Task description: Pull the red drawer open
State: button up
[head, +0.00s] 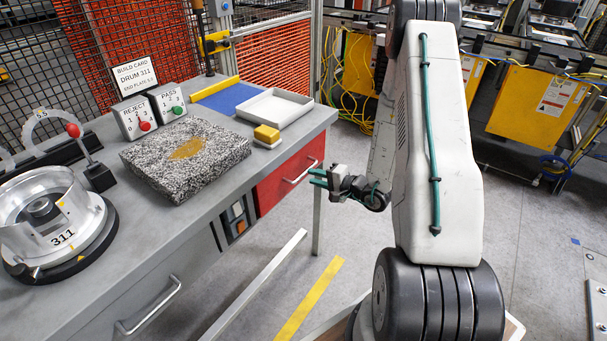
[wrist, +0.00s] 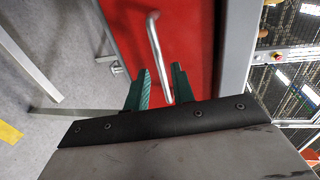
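The red drawer (head: 272,191) is in the right end of the grey workbench and looks shut, its front about flush with the bench. Its silver bar handle (head: 299,173) runs across the front. My gripper (head: 318,178) is in front of the drawer, near the right end of the handle. In the wrist view, the red drawer front (wrist: 195,35) fills the middle. The handle (wrist: 157,50) reaches down between the two green fingers of my gripper (wrist: 161,72). The fingers are apart, with a gap on each side of the bar. I cannot tell how deep the bar sits between them.
On the workbench (head: 165,240) stand a speckled stone block (head: 205,160), a white tray (head: 275,107), a yellow block (head: 267,134) and a metal drum (head: 50,215). A bench leg (head: 318,215) stands beside the drawer. The floor in front is partly clear.

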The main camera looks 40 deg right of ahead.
aim_at(303, 174)
jog(key=x, duration=0.5)
jog(key=shift+w, duration=0.15)
